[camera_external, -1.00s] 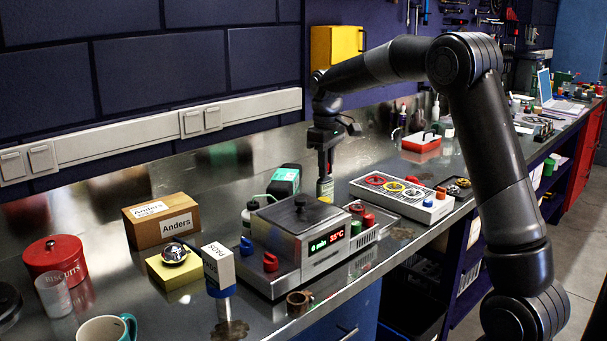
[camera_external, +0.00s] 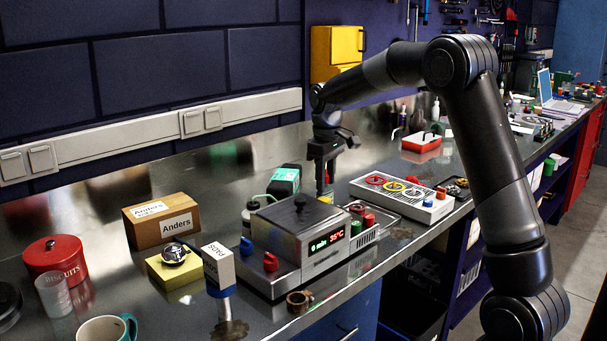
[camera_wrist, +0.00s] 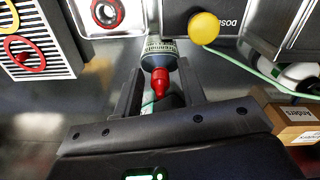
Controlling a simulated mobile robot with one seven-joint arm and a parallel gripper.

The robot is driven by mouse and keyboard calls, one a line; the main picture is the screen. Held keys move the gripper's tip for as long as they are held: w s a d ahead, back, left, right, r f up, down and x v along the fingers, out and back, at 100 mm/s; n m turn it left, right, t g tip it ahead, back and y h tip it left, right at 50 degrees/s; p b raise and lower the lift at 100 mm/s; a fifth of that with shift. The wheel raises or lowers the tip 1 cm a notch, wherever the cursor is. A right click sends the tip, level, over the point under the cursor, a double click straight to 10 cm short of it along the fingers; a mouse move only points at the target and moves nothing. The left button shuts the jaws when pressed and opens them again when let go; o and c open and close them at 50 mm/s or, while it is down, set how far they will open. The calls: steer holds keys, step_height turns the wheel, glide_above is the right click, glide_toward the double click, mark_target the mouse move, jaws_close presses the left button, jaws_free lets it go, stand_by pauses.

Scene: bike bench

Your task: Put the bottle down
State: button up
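The bottle (camera_wrist: 160,50) has a red cap (camera_wrist: 161,82), a dark body and a pale label. In the wrist view it lies between the two fingers of my gripper (camera_wrist: 159,75), with the cap toward the camera. The fingers stand wide apart, one on each side; I cannot tell whether they touch the bottle. In the external view my gripper (camera_external: 325,178) points down around the upper part of the bottle.
The grey bath (camera_external: 310,225) with its knobbed lid stands close in front. A panel with red and yellow rings (camera_external: 400,197) is at right. A cardboard box (camera_external: 161,221) stands farther left. Bare steel bench lies behind the bottle.

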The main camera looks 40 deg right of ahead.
step_height(320, 180, up, 11)
steer(key=shift+r, duration=0.15)
steer(key=s+a+r+m+t, duration=0.15)
steer(key=s+a, duration=0.25)
steer(key=s, duration=0.5)
steer(key=s+a+r+t, duration=0.2)
steer(key=s+a+r, duration=0.15)
steer(key=s, duration=0.55)
steer(key=s+a+f+t, duration=0.1)
steer(key=s+a+f, duration=0.1)
steer(key=s, duration=0.5)
steer(key=s+a+f+m+t, duration=0.1)
steer(key=s+a+f, duration=0.2)
steer(key=s+f, duration=0.2)
steer(key=s, duration=0.2)
steer(key=shift+s+f, duration=0.25)
steer(key=shift+s, duration=0.15)
steer(key=shift+o, duration=0.3)
steer(key=shift+s+f, duration=0.3)
